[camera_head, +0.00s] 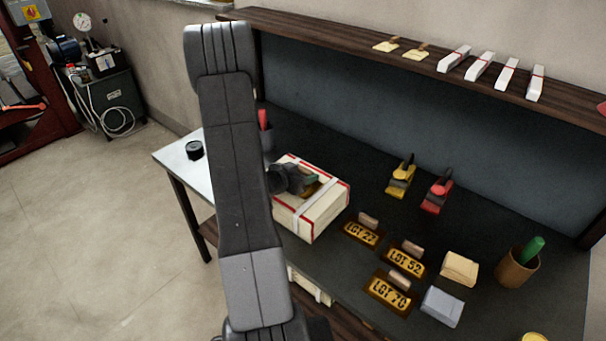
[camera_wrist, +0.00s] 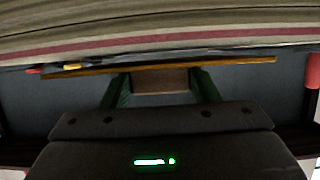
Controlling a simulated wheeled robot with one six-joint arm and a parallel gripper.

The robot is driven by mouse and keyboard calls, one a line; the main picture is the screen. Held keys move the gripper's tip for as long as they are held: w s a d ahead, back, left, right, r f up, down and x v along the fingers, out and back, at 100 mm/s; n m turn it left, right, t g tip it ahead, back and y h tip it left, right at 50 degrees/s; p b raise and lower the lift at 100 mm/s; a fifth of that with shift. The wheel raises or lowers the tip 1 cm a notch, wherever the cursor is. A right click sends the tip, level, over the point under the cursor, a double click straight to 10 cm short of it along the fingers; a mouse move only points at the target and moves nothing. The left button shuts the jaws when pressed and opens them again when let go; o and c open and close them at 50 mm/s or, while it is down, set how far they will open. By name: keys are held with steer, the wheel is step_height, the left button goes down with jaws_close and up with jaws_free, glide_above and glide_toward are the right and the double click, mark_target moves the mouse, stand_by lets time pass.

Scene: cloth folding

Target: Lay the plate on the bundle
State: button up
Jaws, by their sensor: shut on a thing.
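The bundle (camera_head: 309,216) is a cream stack of folded cloth with red edging and a pale strap, lying on the dark bench. In the wrist view its layered side (camera_wrist: 160,32) fills the top. My gripper (camera_head: 310,179) is over the bundle's top. In the wrist view its green fingers (camera_wrist: 160,86) are shut on the wooden grip block of a brown plate (camera_wrist: 90,71), seen edge-on. A little of this plate (camera_head: 325,186) shows in the head view; its face is hidden. The plate is close to the bundle; I cannot tell whether they touch.
Plates marked LOT 27 (camera_head: 363,233), LOT 52 (camera_head: 404,262) and LOT 70 (camera_head: 390,292) lie right of the bundle. Beyond are a tan block (camera_head: 459,268), a grey block (camera_head: 442,306), a cup (camera_head: 516,270), and yellow (camera_head: 401,180) and red (camera_head: 437,195) tools. A shelf (camera_head: 340,38) runs behind.

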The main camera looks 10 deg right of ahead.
steer(key=shift+f, duration=0.1)
steer(key=shift+f, duration=0.2)
steer(key=o, duration=1.2)
steer(key=shift+r, duration=0.1)
steer(key=shift+r, duration=0.25)
steer(key=b+v, duration=0.1)
steer(key=v, duration=1.1)
steer(key=shift+f, duration=0.15)
